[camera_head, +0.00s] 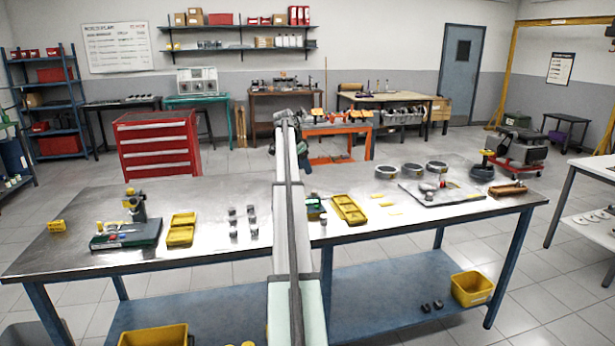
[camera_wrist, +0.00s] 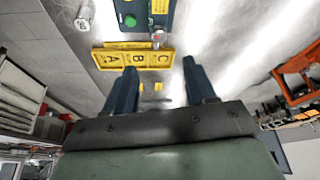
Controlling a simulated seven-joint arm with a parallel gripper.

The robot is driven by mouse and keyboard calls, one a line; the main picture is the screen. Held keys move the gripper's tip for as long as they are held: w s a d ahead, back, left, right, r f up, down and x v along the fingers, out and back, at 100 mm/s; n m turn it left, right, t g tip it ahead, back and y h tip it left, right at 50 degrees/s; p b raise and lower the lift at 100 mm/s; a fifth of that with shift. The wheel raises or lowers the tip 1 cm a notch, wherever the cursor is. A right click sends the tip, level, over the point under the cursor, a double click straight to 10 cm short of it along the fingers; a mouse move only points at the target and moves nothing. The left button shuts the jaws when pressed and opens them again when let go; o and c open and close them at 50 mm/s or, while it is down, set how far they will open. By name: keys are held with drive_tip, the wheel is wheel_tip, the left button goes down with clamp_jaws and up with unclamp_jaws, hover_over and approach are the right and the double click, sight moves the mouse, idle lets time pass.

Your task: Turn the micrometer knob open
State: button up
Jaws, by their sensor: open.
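A dark blue-green device (camera_wrist: 148,16) with a green button, a yellow label and a small silver knob (camera_wrist: 157,38) shows at the top of the wrist view, cut off by the frame edge. I cannot tell for sure that it is the micrometer. In the head view a small green device (camera_head: 315,210) stands right of my arm, partly hidden. My gripper (camera_wrist: 160,64) is open, with nothing between its two dark fingers. In the wrist view its fingertips appear below the device, apart from the knob. In the head view my arm largely hides the gripper.
A yellow lettered tray (camera_head: 348,209), also in the wrist view (camera_wrist: 130,60), lies beside the device. A green-based stand (camera_head: 125,235) and another yellow tray (camera_head: 181,229) are at left. Rings (camera_head: 412,170) and a grey plate (camera_head: 440,196) occupy the right side.

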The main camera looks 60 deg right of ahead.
drive_tip(key=shift+v, duration=1.1)
